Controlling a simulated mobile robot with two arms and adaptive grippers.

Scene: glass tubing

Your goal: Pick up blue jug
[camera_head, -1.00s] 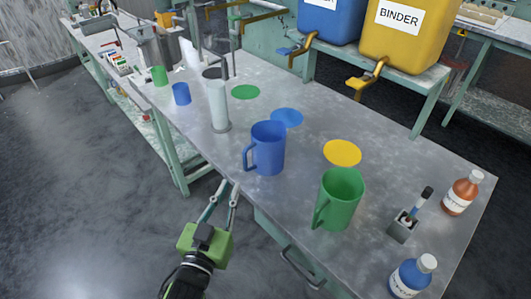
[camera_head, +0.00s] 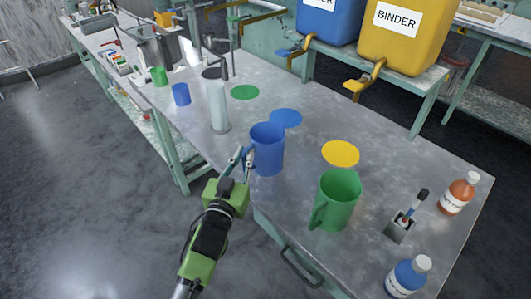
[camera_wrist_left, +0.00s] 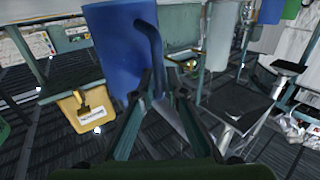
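The blue jug (camera_head: 268,150) stands upright near the front edge of the metal table, its handle side toward my left gripper. In the left wrist view the blue jug (camera_wrist_left: 112,45) fills the upper left, with its handle hanging down beside the fingertips. My left gripper (camera_head: 242,157) is at the handle. Its fingers (camera_wrist_left: 165,90) look apart, with the lower handle between or just in front of them; a gap shows on the right finger's side. I cannot tell whether either finger touches the handle. My right gripper is not in view.
A green jug (camera_head: 336,199) stands right of the blue jug. A pale cylinder (camera_head: 218,106) stands to its left. Flat blue (camera_head: 286,118) and yellow (camera_head: 340,153) discs lie behind. Bottles (camera_head: 459,192) and a brush holder (camera_head: 402,228) are at the right. The table's front edge is close.

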